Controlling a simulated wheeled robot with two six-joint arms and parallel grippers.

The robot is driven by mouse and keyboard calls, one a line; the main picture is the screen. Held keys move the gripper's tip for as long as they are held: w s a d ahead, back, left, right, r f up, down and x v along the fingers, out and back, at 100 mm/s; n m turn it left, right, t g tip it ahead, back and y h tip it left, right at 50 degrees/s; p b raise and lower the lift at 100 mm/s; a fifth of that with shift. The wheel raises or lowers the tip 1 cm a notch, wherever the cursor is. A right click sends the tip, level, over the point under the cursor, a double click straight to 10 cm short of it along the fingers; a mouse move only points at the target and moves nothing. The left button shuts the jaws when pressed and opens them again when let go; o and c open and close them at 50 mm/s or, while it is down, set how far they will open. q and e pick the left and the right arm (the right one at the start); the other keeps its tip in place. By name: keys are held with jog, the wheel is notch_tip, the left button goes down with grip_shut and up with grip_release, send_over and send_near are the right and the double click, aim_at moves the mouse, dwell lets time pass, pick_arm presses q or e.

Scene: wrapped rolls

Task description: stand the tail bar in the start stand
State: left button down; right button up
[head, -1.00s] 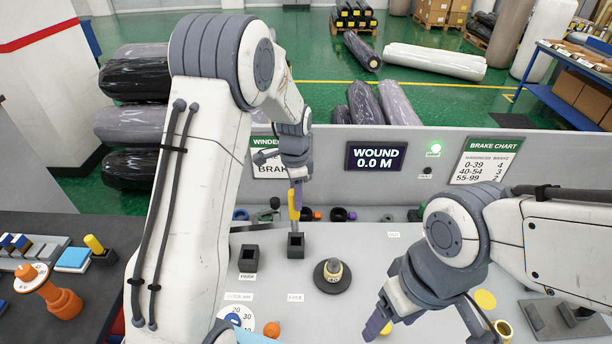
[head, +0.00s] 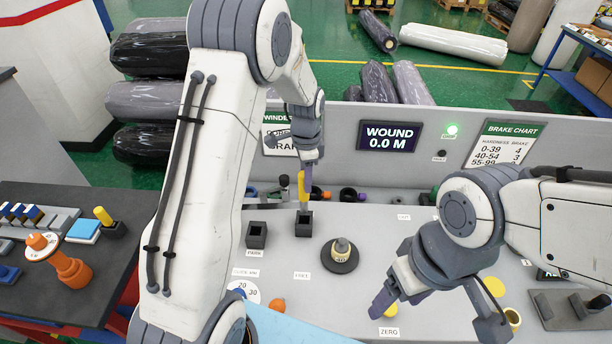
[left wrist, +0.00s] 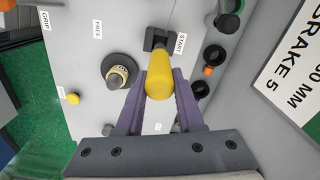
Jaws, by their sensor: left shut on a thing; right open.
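The tail bar (head: 304,191), yellow above with a thin grey lower part, is upright in my left gripper (head: 309,172). In the left wrist view the purple fingers (left wrist: 162,82) are shut on both sides of the yellow bar (left wrist: 159,68). The black start stand (head: 303,226) is directly under it, and also shows in the left wrist view (left wrist: 155,38) beside the START label. The bar's lower end is at the stand's top opening; I cannot tell how far inside it is. My right gripper (head: 437,312) is open and empty over the front right of the bench.
An empty black PARK stand (head: 256,234) is left of the start stand. A dark round base with a knob (head: 340,255) stands to the right. Several rings lie along the back panel. Another yellow piece (head: 103,215) stands in a black holder on the left table.

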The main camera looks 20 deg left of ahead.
aim_at(306, 198)
pick_arm(q)
jog(key=shift+f+b, duration=0.75)
jog(key=shift+f, duration=0.8)
jog(key=shift+r+p, duration=0.1)
jog(key=shift+p, duration=0.2)
dwell(0.3)
jog(key=shift+f+b, duration=1.75)
jog(key=shift+f, duration=0.85)
jog(key=shift+c, duration=2.3)
grip_release()
jog(key=shift+r, duration=0.1)
